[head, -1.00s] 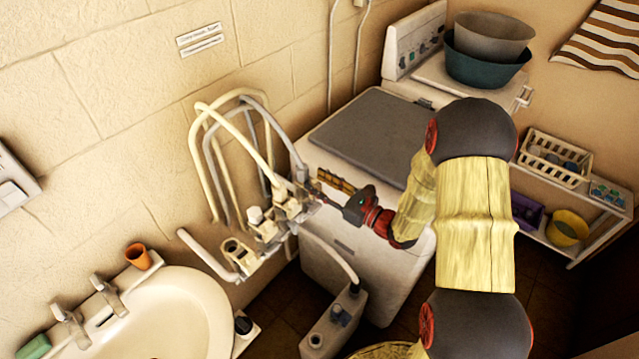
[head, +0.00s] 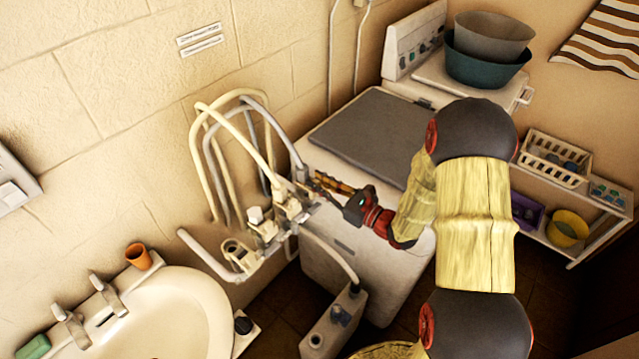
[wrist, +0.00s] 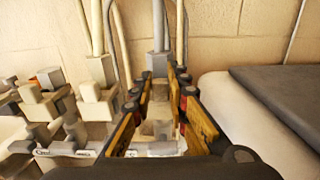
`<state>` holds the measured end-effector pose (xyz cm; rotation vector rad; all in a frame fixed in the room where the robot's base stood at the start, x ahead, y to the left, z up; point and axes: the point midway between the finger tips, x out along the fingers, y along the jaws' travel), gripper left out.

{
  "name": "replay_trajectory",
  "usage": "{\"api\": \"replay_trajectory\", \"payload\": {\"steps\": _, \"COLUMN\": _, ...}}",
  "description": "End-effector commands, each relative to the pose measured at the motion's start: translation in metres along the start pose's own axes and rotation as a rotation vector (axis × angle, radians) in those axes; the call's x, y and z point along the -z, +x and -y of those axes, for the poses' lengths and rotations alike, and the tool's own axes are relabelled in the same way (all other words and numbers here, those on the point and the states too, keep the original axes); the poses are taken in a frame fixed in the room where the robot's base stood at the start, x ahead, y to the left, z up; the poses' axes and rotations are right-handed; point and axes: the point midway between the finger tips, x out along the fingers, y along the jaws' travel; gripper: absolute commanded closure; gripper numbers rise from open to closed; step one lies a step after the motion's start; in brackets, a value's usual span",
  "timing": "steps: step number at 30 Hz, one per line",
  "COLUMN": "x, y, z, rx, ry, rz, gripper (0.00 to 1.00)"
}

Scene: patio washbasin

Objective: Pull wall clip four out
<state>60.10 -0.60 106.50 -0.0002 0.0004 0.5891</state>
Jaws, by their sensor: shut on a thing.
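A row of pale clips with grey parts (head: 266,226) is fixed along the wall beside the washbasin; it also shows in the wrist view (wrist: 97,103). My gripper (head: 310,188) is at the row's right end, by the white machine. In the wrist view, my gripper (wrist: 162,88) has its two yellow-sided fingers around the rightmost clip, which I take as wall clip four (wrist: 157,128). The fingers hide much of this clip, and I cannot read a number on it. A hose with a grey end piece (wrist: 157,63) rises just behind the fingertips.
Looped hoses (head: 211,150) rise above the clips. The white machine with its grey lid (head: 368,137) stands close on the right. The washbasin (head: 165,318) is at lower left, with an orange cup (head: 139,257) on its rim. A grey box (head: 333,325) stands below.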

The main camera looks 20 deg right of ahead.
Motion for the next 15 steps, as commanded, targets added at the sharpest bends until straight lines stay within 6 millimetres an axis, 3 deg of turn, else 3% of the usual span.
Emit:
{"api": "replay_trajectory", "payload": {"steps": 8, "x": 0.0, "y": -0.004, "z": 0.001, "rx": 0.002, "ry": 0.001, "rz": 0.0, "gripper": 1.0}}
{"api": "replay_trajectory", "payload": {"steps": 15, "x": -0.001, "y": -0.034, "z": 0.002, "rx": 0.004, "ry": 0.001, "rz": 0.0, "gripper": 1.0}}
